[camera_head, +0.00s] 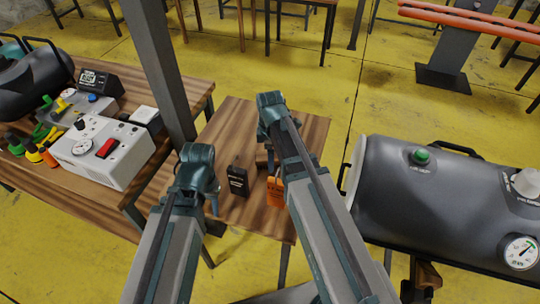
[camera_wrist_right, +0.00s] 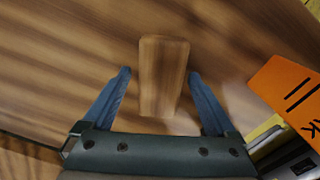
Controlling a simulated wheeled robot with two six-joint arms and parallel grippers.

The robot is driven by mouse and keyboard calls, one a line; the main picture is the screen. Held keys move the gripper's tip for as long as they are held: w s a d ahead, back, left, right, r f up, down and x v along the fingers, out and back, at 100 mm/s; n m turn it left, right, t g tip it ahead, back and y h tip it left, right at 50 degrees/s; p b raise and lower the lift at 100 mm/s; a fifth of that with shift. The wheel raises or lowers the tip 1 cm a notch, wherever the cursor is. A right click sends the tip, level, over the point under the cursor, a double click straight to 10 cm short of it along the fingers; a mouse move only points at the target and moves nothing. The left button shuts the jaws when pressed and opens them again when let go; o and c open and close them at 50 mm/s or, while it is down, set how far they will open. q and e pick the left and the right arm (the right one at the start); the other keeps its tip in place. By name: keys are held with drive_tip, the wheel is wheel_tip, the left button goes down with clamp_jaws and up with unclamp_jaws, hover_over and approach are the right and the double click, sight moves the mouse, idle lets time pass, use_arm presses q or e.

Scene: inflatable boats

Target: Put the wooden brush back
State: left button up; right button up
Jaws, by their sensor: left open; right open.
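The wooden brush (camera_wrist_right: 163,70), a plain brown wooden block, lies on the wooden table in the right wrist view. It sits between the two blue fingers of my right gripper (camera_wrist_right: 158,82), which are open with a gap on each side. In the head view a small brown part of it (camera_head: 262,158) shows beside my right arm, which hides the rest. My left gripper (camera_head: 212,203) is open and empty over the table's left side. My wrist partly hides its fingers.
The small table (camera_head: 232,125) also holds a black box (camera_head: 237,181) and an orange item (camera_head: 275,191), which stands close right of the brush (camera_wrist_right: 290,92). A bench at left carries a white device (camera_head: 98,152). A grey tank (camera_head: 430,190) stands at right.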

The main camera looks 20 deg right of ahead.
wheel_tip(320, 180, up, 12)
drive_tip(key=p, duration=1.2)
drive_tip(key=s+a+m+h, duration=0.1)
drive_tip(key=s+a+m, duration=0.9)
drive_tip(key=s, duration=0.4)
drive_tip(key=shift+s+a+r+m, duration=0.2)
drive_tip(key=shift+a+m, duration=0.1)
drive_tip(key=shift+m, duration=0.6)
